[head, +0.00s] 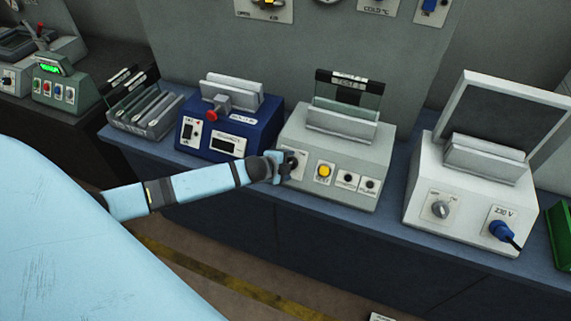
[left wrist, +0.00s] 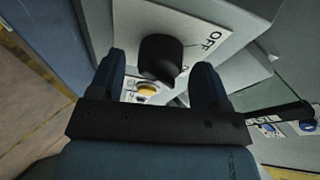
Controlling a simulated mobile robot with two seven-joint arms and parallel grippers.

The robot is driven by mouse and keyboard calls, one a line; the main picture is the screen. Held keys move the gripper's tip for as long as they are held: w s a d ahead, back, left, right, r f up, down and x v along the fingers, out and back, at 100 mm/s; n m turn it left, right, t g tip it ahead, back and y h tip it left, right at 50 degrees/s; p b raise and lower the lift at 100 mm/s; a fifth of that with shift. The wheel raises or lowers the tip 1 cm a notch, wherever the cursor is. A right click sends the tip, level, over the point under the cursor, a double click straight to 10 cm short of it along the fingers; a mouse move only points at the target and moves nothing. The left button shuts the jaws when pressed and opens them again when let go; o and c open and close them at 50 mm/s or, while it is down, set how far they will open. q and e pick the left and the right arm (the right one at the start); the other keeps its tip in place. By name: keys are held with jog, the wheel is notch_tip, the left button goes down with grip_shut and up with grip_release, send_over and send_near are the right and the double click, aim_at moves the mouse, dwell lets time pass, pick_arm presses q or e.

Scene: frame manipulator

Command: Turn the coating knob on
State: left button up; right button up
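A black knob (left wrist: 160,58) sits on a white plate (left wrist: 205,22) marked "OFF" in the left wrist view. A second mark beside the knob is partly hidden. In the head view my left gripper (head: 282,167) is at the left front of the grey-green machine (head: 335,160), where it covers the knob. In the left wrist view its two dark blue fingers are apart, one on each side of the knob; gaps show, and I cannot tell any contact. My right gripper is not in view.
A yellow button (head: 324,171) and two small sockets are right of the knob. A blue machine (head: 225,130) stands left, with a red-topped lever. A white machine (head: 465,180) with its own grey knob (head: 440,209) stands right. The floor in front looks clear.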

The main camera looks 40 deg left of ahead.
pick_arm(q)
jog(key=b+v, duration=0.2)
jog(key=v, duration=1.2)
jog(key=shift+d+f, duration=0.1)
jog(key=shift+d, duration=0.05)
jog(key=s+d+f+n+h, duration=0.1)
jog(key=s+d+f+n, duration=0.5)
jog(key=d, duration=0.3)
jog(key=s+d+f+n, duration=0.5)
jog(key=s+d+n, duration=0.1)
jog(key=s+d, duration=0.3)
jog(key=shift+s+f+n+h, duration=0.35)
jog(key=shift+f+n+h, duration=0.05)
jog(key=shift+c, duration=0.3)
